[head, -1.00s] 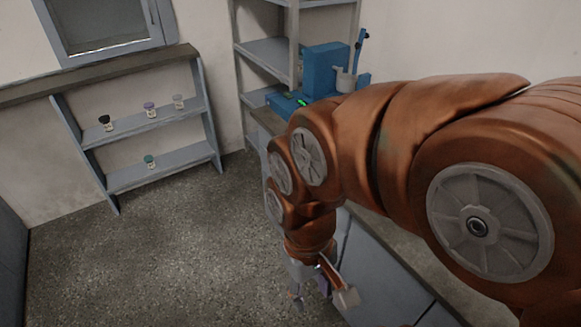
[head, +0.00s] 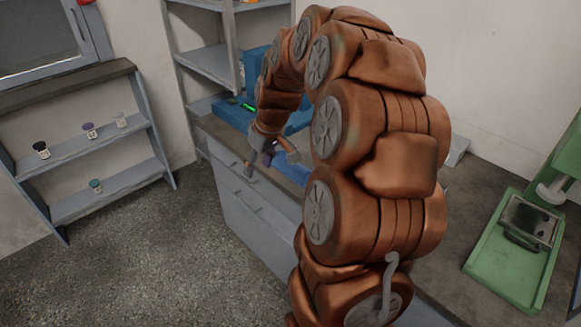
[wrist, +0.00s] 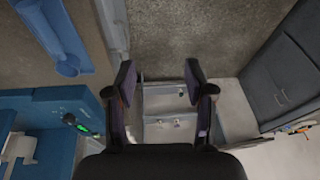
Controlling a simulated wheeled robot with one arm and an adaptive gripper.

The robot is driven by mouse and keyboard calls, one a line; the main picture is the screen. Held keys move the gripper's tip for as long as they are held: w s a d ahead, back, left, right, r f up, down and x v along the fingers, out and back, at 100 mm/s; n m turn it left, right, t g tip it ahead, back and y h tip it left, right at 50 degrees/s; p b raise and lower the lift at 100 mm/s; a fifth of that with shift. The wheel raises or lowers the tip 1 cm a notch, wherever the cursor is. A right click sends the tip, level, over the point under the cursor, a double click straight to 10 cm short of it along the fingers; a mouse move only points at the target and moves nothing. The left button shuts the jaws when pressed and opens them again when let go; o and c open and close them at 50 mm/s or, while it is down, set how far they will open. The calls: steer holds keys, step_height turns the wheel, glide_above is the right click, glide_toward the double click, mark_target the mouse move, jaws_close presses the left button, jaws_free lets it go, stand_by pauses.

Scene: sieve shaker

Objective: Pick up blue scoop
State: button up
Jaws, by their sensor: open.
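A blue, elongated piece (wrist: 58,38) lies on the brown counter at the upper left of the wrist view. It looks like a trough or tray with a rounded end, and I cannot tell whether it is the scoop itself or holds it. In the head view, blue (head: 298,186) shows on the counter just below and right of my gripper, partly hidden by my arm. My gripper (head: 270,164) is open, with its fingers spread near the counter's front edge. In the wrist view my gripper (wrist: 160,86) has nothing between its fingers, and the blue piece is off to its left.
A blue machine (wrist: 55,112) with a green-lit display stands at the lower left of the wrist view. A grey drawer cabinet (head: 250,212) supports the counter. A green scale-like device (head: 515,250) stands at the right. A wall shelf (head: 75,150) holds small jars. The floor at left is clear.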

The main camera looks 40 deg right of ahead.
steer(key=shift+m+t+h, duration=0.4)
steer(key=shift+t+h, duration=0.2)
steer(key=shift+t, duration=0.1)
steer(key=d+f, duration=0.1)
steer(key=d, duration=0.4)
steer(key=w+d+f, duration=0.1)
steer(key=d, duration=0.5)
steer(key=d+f, duration=0.1)
steer(key=d, duration=0.5)
steer(key=shift+w+f, duration=0.25)
steer(key=shift+f, duration=0.1)
steer(key=shift+a+p+x, duration=0.2)
steer(key=shift+p+x, duration=0.6)
steer(key=shift+x, duration=3.05)
steer(key=shift+c, duration=0.2)
jaws_close()
